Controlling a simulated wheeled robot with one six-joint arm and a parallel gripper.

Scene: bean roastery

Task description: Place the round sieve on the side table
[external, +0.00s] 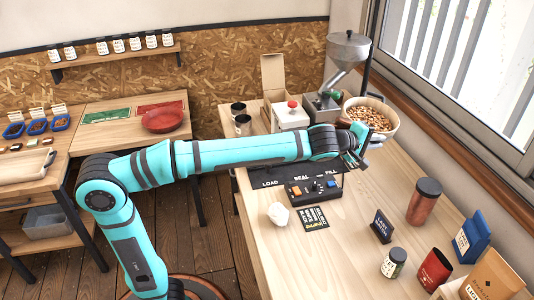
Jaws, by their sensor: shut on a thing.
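The round sieve (391,130) appears to be the pale, round, deep-rimmed vessel full of brown beans, at the back right of the long wooden table. My gripper (358,155) is at its near left side, shut, apparently on the sieve's near edge or handle. The jaws are small here and partly hidden by my wrist, so the exact contact is unclear. The side table (92,141) stands at the left against the wall, with a green mat (106,114), a red mat (158,104) and a red round dish (163,121) on it.
A metal hopper machine (347,52) stands behind the sieve. A control box (313,190), white lump (278,214), sign (381,226), canister (424,202) and bags stand on the long table (335,262). Floor (213,225) separates the tables.

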